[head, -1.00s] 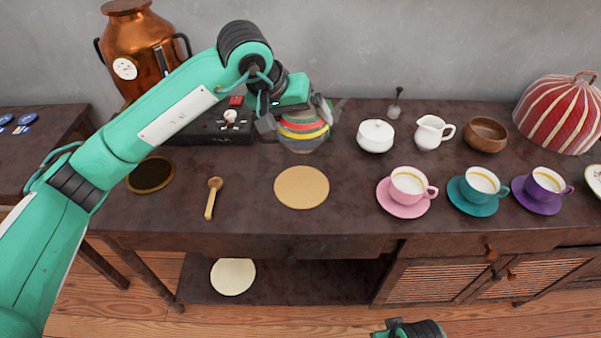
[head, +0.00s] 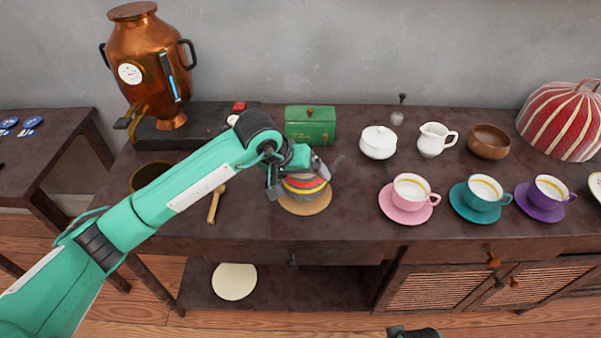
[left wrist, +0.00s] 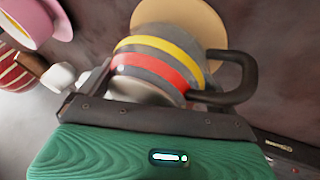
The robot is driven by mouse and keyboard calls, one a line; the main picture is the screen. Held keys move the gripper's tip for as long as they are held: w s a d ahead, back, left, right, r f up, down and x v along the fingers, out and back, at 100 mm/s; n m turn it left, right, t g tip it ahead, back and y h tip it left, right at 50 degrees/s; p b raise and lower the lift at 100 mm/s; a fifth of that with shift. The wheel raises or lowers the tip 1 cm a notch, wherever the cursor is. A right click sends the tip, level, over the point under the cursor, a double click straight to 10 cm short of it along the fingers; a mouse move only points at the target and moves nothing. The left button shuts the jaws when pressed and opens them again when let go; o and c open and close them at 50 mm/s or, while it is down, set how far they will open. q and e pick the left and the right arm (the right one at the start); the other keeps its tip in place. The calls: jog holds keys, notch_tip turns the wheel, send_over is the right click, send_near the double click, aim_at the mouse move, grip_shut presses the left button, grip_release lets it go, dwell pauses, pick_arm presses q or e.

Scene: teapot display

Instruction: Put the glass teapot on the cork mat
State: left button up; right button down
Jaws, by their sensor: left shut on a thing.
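The glass teapot (head: 305,186) has yellow, red and grey bands around it and a dark handle, which shows in the left wrist view (left wrist: 238,78). My left gripper (left wrist: 150,108) is shut on the teapot. In the head view the gripper (head: 296,177) and teapot are over the round tan cork mat (head: 306,208), covering its far part. The mat also shows behind the teapot in the left wrist view (left wrist: 185,12). I cannot tell whether the teapot touches the mat. Only a dark part of my right arm shows at the bottom edge.
A green box (head: 310,126), white sugar bowl (head: 378,143), creamer (head: 433,140) and wooden bowl (head: 488,141) stand behind. Cups on saucers, the pink one (head: 410,191) nearest, are to the right. A wooden spoon (head: 215,205) and copper urn (head: 150,65) are left.

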jog(key=shift+f, duration=0.15)
pick_arm(q)
jog(key=o, duration=0.9)
pick_arm(e)
jog(key=shift+w+r, duration=0.15)
jog(key=shift+r, duration=0.6)
pick_arm(q)
jog(key=shift+r, duration=0.15)
